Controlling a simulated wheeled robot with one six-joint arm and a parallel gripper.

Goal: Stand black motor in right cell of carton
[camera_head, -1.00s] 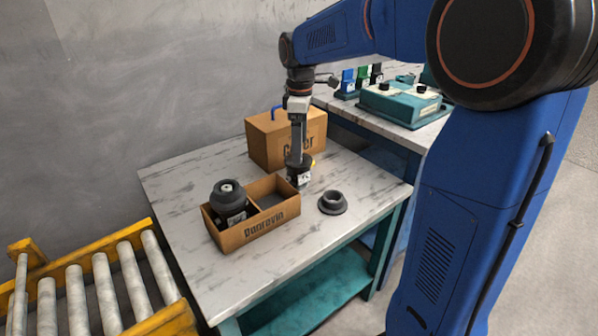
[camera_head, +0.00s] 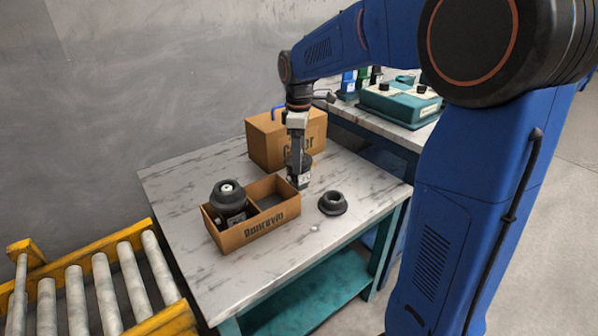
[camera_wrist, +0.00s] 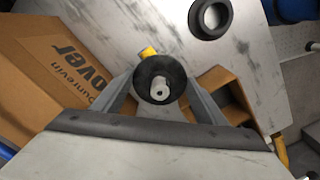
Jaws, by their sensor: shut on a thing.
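The two-cell carton (camera_head: 256,232) stands on the table. Its right cell (camera_head: 268,190) looks empty. A dark motor (camera_head: 229,198) stands upright in its left cell. My gripper (camera_head: 298,161) points down just behind and to the right of the right cell. It is shut on the black motor (camera_head: 299,179), which has a pale label. In the wrist view the held motor (camera_wrist: 161,78) sits between the fingers, its round black face and grey shaft towards the camera. Part of the carton (camera_wrist: 233,84) shows beside it. The motor's lower end is not clear.
A larger closed brown box (camera_head: 268,140) stands close behind my gripper. A black flanged ring (camera_head: 332,203) lies on the table right of the carton. A roller conveyor (camera_head: 95,290) is at the left. The table's front right is clear.

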